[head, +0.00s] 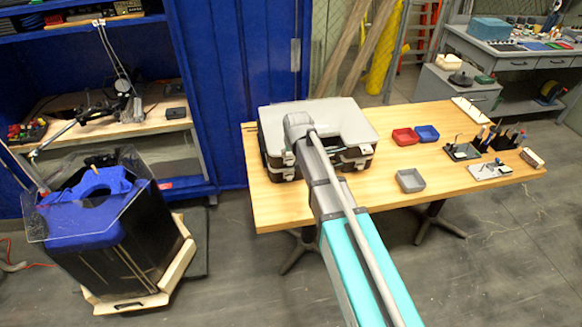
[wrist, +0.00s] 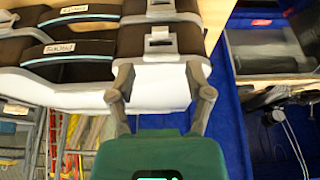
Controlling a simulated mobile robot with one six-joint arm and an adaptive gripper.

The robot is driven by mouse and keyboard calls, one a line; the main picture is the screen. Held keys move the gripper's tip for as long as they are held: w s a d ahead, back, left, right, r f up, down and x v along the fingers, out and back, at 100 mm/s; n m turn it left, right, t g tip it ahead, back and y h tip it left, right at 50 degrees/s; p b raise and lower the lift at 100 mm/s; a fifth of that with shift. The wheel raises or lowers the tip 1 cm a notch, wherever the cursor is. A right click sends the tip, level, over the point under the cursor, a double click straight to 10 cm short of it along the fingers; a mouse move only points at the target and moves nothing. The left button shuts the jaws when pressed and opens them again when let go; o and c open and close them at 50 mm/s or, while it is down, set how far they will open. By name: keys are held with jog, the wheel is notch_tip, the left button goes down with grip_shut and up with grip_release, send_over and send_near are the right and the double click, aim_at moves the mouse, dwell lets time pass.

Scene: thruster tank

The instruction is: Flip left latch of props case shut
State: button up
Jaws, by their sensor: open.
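The props case (head: 345,118) has a pale grey lid and dark sides and sits at the left end of the wooden table. In the wrist view, which looks upside down, its dark front (wrist: 75,48) shows a labelled handle (wrist: 85,46). A light grey latch (wrist: 160,42) is on the front, toward the blue cabinet side; I cannot tell whether it is flipped shut. My gripper (wrist: 160,76) is open, its two fingers apart over the pale lid edge, with nothing between them. The latch lies just beyond the fingertips, apart from them. My arm hides the gripper in the head view.
A second dark case front with its own latch (wrist: 160,7) is stacked against the first. Red (head: 405,136), blue (head: 427,133) and grey (head: 410,181) trays lie right of the case. The table front (head: 300,210) is clear. A blue cabinet (head: 215,90) stands behind left.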

aim_at(290, 164)
jog(key=shift+b+x, duration=3.05)
jog(key=shift+x, duration=0.6)
grip_shut()
